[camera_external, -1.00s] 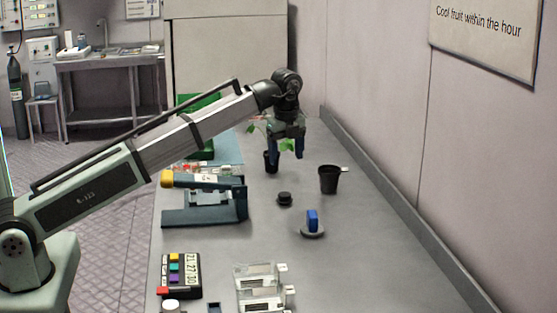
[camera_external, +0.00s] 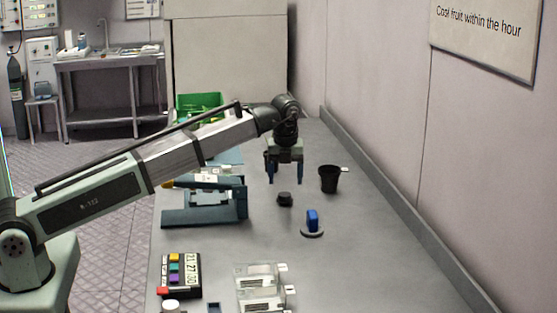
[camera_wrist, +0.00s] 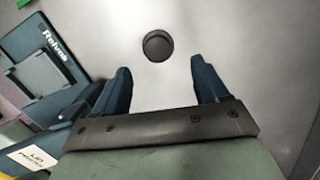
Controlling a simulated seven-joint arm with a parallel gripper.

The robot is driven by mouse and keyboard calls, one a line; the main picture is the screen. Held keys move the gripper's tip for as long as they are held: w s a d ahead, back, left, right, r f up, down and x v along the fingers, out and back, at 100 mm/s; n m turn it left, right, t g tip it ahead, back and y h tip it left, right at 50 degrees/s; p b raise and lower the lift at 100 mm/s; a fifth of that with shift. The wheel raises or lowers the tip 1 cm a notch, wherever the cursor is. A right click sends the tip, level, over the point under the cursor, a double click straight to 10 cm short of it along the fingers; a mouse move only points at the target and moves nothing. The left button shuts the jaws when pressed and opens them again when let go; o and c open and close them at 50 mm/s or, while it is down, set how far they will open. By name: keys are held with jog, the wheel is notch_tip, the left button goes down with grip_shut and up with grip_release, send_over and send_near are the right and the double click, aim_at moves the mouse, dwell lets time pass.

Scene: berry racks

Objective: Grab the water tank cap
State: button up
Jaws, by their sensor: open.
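A small round black cap (camera_external: 285,199) lies on the grey bench, and I take it to be the water tank cap. It also shows in the wrist view (camera_wrist: 158,46) as a dark disc ahead of my fingertips, roughly midway between them. My gripper (camera_external: 285,181) is open and empty, pointing down, behind and above the cap in the external view. In the wrist view its two blue fingers (camera_wrist: 160,68) are spread apart and do not touch the cap.
A black pot (camera_external: 329,180) stands right of my gripper. A blue object on a round base (camera_external: 312,229) is in front of it. A teal scale-like device (camera_external: 205,215) stands to the left. Clear boxes (camera_external: 262,285) and a coloured-button panel (camera_external: 181,277) are nearer the front.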

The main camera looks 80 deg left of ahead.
aim_at(285, 194)
jog(key=shift+a+f, duration=0.2)
jog(key=shift+f, duration=0.85)
jog(key=shift+a+f, duration=0.25)
jog(key=shift+f, duration=0.85)
jog(key=shift+a+f, duration=0.2)
jog(key=shift+f, duration=0.85)
jog(key=c, duration=1)
jog(key=shift+o, duration=0.2)
jog(key=shift+r, duration=0.15)
